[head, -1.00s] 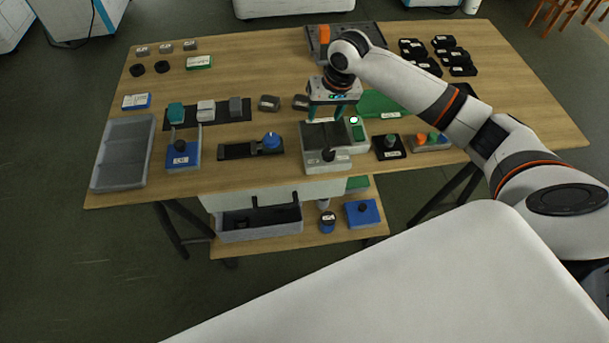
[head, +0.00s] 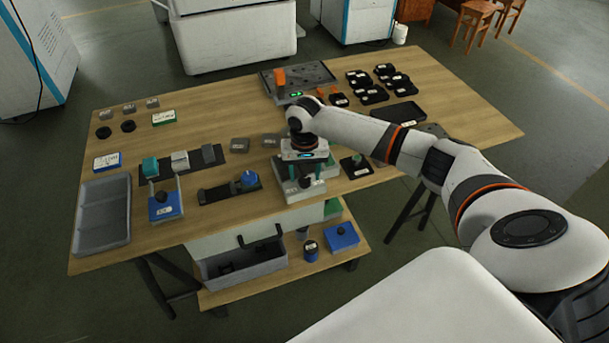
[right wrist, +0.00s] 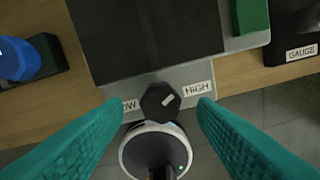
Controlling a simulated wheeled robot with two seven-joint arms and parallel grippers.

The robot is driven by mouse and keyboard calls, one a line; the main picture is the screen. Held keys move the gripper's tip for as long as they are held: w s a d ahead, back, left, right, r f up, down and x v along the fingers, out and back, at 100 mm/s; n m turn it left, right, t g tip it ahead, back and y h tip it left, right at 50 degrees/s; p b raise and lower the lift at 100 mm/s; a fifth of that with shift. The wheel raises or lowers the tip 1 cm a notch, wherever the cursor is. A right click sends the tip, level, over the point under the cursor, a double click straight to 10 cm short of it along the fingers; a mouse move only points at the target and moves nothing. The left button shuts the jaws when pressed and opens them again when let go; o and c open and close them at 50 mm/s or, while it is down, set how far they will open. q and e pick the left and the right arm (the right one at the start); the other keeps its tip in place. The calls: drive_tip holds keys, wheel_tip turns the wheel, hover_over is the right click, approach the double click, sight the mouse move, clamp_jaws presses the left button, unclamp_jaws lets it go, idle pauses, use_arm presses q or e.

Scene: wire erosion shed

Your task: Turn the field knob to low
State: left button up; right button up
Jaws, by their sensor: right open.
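The field knob (right wrist: 160,102) is a small black hexagonal knob on the front of a grey device (right wrist: 205,75). In the right wrist view its white pointer mark slants up and right, towards the HIGH label (right wrist: 197,89). The LOW label (right wrist: 129,105) is on its left, partly covered by a finger. My right gripper (right wrist: 155,110) is open, with one teal finger on each side of the knob, apart from it in the picture. In the head view my right gripper (head: 304,172) is over the front of the device (head: 289,196). My left gripper is not in view.
A blue knob (head: 248,179) on a dark slide stands left of the device. A gauge stand (head: 356,167) is close on its right. A grey tray (head: 102,214) lies at the table's left end. A blue box (head: 342,236) sits on the lower shelf.

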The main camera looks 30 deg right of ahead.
drive_tip(key=shift+f, duration=0.95)
drive_tip(key=shift+c, duration=0.3)
